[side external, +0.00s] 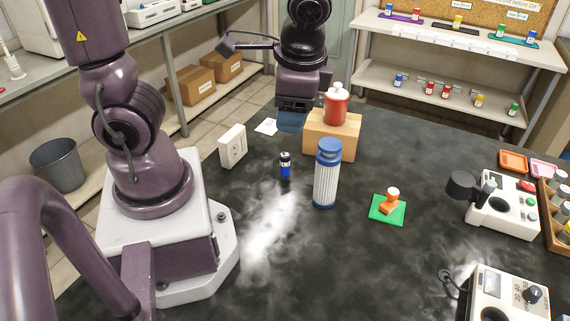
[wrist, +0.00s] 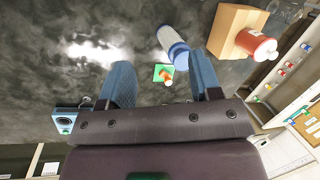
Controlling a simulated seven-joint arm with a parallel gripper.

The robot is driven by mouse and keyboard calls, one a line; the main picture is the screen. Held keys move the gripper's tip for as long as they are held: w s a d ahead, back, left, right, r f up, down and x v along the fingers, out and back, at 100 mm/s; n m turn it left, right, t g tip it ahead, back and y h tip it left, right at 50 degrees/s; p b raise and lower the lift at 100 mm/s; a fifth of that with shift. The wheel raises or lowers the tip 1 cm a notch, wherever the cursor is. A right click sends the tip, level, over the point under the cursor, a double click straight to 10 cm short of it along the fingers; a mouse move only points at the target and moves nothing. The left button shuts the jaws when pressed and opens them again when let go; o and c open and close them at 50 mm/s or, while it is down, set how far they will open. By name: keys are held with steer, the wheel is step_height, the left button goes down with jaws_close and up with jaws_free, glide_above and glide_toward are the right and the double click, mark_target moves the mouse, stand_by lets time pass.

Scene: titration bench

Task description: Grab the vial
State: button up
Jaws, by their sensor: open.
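I cannot make out the vial in the wrist view.
A blue-and-white ribbed bottle (side external: 327,175) stands just right of the vial. A wooden block (side external: 333,139) with a red bottle (side external: 336,104) is behind. A white socket box (side external: 232,146) is left.

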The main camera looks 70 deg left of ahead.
step_height(320, 180, down, 13)
steer(key=w+m+g+y, duration=0.2)
steer(key=m+g+y, duration=0.1)
steer(key=m+y, duration=0.5)
steer(key=m+t+y, duration=0.6)
steer(key=m+t, duration=0.1)
steer(key=m, duration=0.2)
glide_toward(285, 159)
steer(key=x, duration=0.4)
steer(key=f+x, duration=0.1)
steer(key=x, duration=0.1)
steer(key=shift+w+d, duration=0.1)
steer(key=shift+r+x, duration=0.2)
steer(key=shift+x, duration=1.1)
steer(key=shift+r+x, duration=0.15)
steer(key=shift+x, duration=1.2)
steer(key=c, duration=1)
steer(key=shift+r, duration=0.1)
